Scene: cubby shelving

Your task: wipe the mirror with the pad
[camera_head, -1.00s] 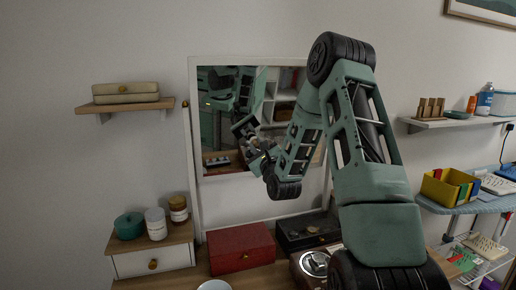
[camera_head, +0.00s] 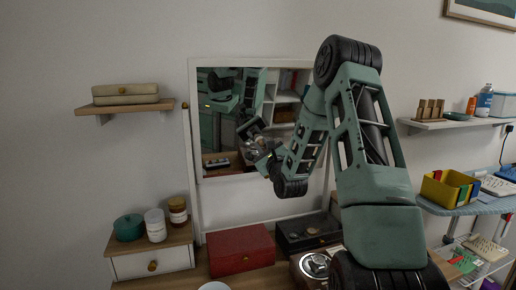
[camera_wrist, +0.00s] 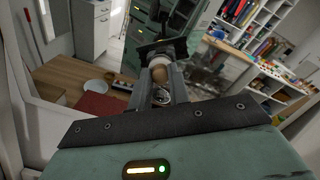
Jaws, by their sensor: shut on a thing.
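The mirror (camera_head: 220,100) hangs upright in a white frame on the wall, and its glass reflects my arm and shelving. It also fills much of the wrist view (camera_wrist: 215,85). My gripper (camera_head: 262,150) is in front of the mirror's lower right part. In the wrist view my gripper (camera_wrist: 160,88) is shut on the round tan grip of the pad. The pad's dark, flat plate (camera_wrist: 160,48) faces away from me toward the glass. I cannot tell whether it touches the glass. In the head view, the pad is hard to tell from its reflection.
A red box (camera_head: 240,250) and a dark box (camera_head: 306,232) stand below the mirror. Jars (camera_head: 155,225) stand on a small drawer unit at the left. Wall shelves flank the mirror, one holding a cream box (camera_head: 125,93). My forearm covers the mirror's right side.

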